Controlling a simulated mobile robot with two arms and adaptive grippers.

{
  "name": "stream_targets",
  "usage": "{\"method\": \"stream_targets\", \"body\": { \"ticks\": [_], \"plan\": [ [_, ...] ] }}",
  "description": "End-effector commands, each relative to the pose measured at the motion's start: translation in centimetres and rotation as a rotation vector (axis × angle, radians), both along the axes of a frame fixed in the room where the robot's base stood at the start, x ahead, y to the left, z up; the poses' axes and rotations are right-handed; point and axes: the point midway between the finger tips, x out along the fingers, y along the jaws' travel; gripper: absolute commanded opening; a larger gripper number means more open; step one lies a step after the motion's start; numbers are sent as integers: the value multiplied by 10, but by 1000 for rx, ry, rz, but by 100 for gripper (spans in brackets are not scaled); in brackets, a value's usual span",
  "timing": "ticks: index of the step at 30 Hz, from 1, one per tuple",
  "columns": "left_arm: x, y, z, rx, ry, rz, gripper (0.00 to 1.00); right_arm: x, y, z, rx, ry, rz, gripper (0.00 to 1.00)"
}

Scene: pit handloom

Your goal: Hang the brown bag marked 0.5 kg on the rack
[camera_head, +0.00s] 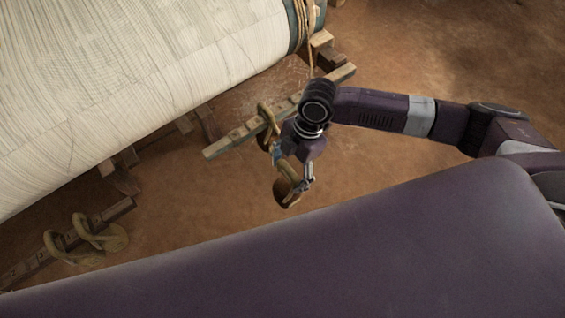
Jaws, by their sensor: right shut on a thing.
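My right gripper (295,170) comes in from the right and is shut on a brown bag (287,190), which shows just below the wrist. The gripper and wrist hide part of the bag, and I cannot read any weight mark on it. A wooden rack bar (222,147) with dark notches runs diagonally just beyond the gripper. A brown loop (264,112) shows at the bar, partly hidden behind my wrist; I cannot tell whether it belongs to the held bag. My left gripper is not in view.
Another notched wooden bar (28,264) is at lower left, with two brown looped bags (100,232) at it. A large cloth-wrapped roller (130,80) fills the upper left. Wooden blocks (322,40) stand by its end. Bare earth floor (420,45) is clear at upper right.

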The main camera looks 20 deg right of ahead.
Motion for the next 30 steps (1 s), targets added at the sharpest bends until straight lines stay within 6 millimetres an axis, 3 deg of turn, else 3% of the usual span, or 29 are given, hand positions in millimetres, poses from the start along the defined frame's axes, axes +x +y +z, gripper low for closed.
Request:
{"method": "stream_targets", "body": {
  "ticks": [6,19,25,30],
  "plan": [
    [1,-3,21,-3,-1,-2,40,-19,-6,9,1,1,0,11],
    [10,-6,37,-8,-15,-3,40,-39,-14,11,1,-2,-2,11],
    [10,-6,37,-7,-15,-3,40,-31,-15,21,2,-6,-64,11],
    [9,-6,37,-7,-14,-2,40,-12,-19,48,1,-8,-233,11]
  ]
}}
